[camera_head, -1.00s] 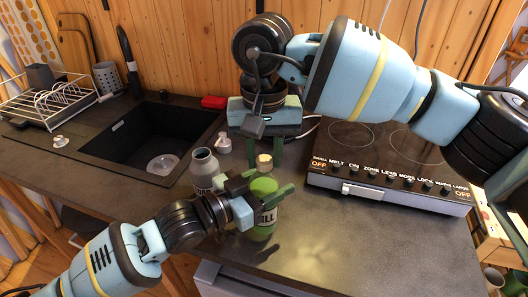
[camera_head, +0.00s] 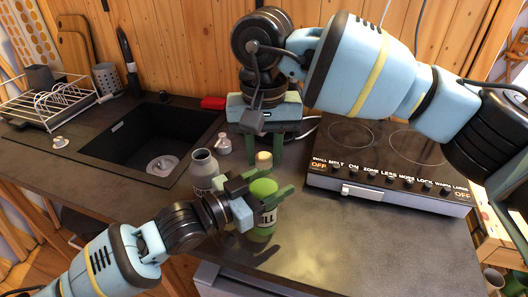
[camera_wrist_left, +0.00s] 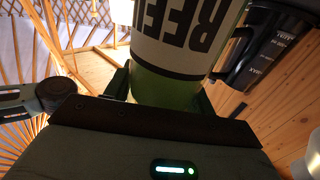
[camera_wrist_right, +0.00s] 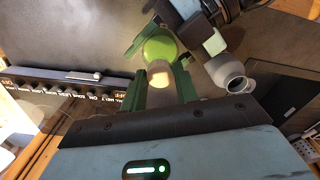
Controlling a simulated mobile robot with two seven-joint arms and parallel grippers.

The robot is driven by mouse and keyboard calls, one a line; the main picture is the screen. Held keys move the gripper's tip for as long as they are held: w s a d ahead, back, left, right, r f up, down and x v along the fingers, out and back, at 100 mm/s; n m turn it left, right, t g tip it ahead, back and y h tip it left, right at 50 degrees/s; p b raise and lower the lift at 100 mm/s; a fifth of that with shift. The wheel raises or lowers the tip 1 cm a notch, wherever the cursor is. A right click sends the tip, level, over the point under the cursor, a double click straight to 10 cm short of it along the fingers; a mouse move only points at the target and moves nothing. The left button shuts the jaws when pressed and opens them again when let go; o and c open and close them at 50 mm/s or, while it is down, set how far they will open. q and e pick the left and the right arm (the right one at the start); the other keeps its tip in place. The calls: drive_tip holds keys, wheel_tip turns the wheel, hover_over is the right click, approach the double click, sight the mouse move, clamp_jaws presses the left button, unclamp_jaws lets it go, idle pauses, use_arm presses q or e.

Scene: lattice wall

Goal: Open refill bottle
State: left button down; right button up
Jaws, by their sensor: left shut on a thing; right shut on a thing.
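The green refill bottle (camera_head: 268,220) stands upright over the counter with a white label. It shows upside down in the left wrist view (camera_wrist_left: 185,85). My left gripper (camera_head: 262,197) is shut on its upper body from the side. My right gripper (camera_head: 264,152) comes from above and is shut on a small cream cap (camera_head: 264,160). The cap also shows between its fingers in the right wrist view (camera_wrist_right: 160,73). In the head view the cap is above the bottle's green top, with what looks like a small gap. The bottle's mouth is not clear to see.
A grey bottle (camera_head: 203,167) with an open mouth stands left of the refill bottle, close to my left gripper. A small grey-white container (camera_head: 224,145) is behind it. The sink (camera_head: 150,135) is at left, the cooktop (camera_head: 385,165) at right. The front right counter is clear.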

sight(253, 184)
drive_tip(key=shift+r, duration=0.65)
drive_tip(key=shift+r, duration=2.05)
use_arm(q)
drive_tip(key=shift+c, duration=2.2)
unclamp_jaws()
drive_tip(key=shift+o, duration=0.3)
drive_tip(key=o, duration=0.4)
drive_tip(key=shift+s+a+r+p, duration=0.35)
drive_tip(key=shift+s+a, duration=0.1)
drive_tip(key=shift+a, duration=0.25)
drive_tip(key=shift+s+a+r+p, duration=0.35)
drive_tip(key=shift+s+a, duration=0.15)
drive_tip(key=shift+a, duration=0.2)
drive_tip(key=shift+s+a+r+p, duration=0.35)
drive_tip(key=shift+s+a, duration=0.1)
drive_tip(key=shift+a, duration=0.25)
use_arm(e)
drive_tip(key=shift+t, duration=0.4)
drive_tip(key=shift+s+r, duration=0.2)
drive_tip(key=shift+r, duration=0.75)
drive_tip(key=shift+s+r, duration=0.2)
drive_tip(key=shift+r, duration=0.7)
drive_tip(key=shift+s+r, duration=0.2)
drive_tip(key=shift+r, duration=0.75)
